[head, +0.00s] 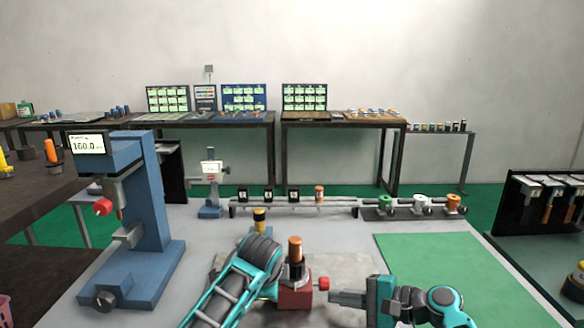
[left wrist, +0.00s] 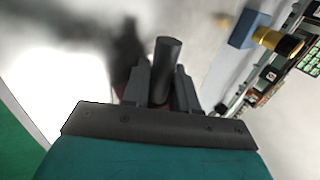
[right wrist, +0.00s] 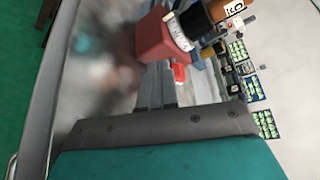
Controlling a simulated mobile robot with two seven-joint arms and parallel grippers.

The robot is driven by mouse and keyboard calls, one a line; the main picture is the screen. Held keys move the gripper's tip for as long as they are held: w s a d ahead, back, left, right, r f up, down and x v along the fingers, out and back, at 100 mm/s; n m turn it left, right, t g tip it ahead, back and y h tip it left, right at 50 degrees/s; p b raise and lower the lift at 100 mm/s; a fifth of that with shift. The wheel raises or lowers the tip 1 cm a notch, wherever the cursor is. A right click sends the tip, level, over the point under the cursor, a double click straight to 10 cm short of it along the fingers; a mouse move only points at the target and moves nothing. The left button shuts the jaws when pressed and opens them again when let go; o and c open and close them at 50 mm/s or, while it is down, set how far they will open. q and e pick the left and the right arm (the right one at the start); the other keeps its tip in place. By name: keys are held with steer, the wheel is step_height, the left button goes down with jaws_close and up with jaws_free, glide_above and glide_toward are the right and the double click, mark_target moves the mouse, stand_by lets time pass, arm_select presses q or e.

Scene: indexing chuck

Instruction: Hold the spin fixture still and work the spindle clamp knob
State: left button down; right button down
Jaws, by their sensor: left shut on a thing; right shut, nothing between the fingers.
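The spin fixture (head: 295,297) is a red block with a dark body and an orange-brown cylinder on top. Its red block (right wrist: 160,38) and a white graduated ring show in the right wrist view. A small red knob (head: 323,283) sticks out on its right; it also shows in the right wrist view (right wrist: 180,73). My right gripper (head: 334,296) is shut and empty, its fingertips close beside the knob; contact is unclear. My left gripper (left wrist: 163,88) is shut on a dark cylinder (left wrist: 168,60); in the head view my left arm hides this grip.
A blue stand with a display (head: 145,215) is at the left. A blue block with a yellow-black piece (head: 259,218) stands behind the fixture. A rail with gauges (head: 300,203) runs behind. A green mat (head: 455,275) lies clear at the right.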

steer(key=d, duration=0.5)
steer(key=shift+d, duration=0.4)
steer(key=shift+w+d+r, duration=0.2)
steer(key=shift+w+r, duration=0.3)
steer(key=shift+r, duration=0.05)
steer(key=shift+w+d+r, duration=0.15)
steer(key=shift+w+r, duration=0.35)
steer(key=shift+r, duration=0.05)
steer(key=shift+a, duration=3.4)
steer(key=shift+f, duration=0.15)
steer(key=shift+s+f, duration=0.2)
steer(key=shift+f, duration=0.05)
steer(key=shift+s+f, duration=0.25)
steer(key=shift+f, duration=0.25)
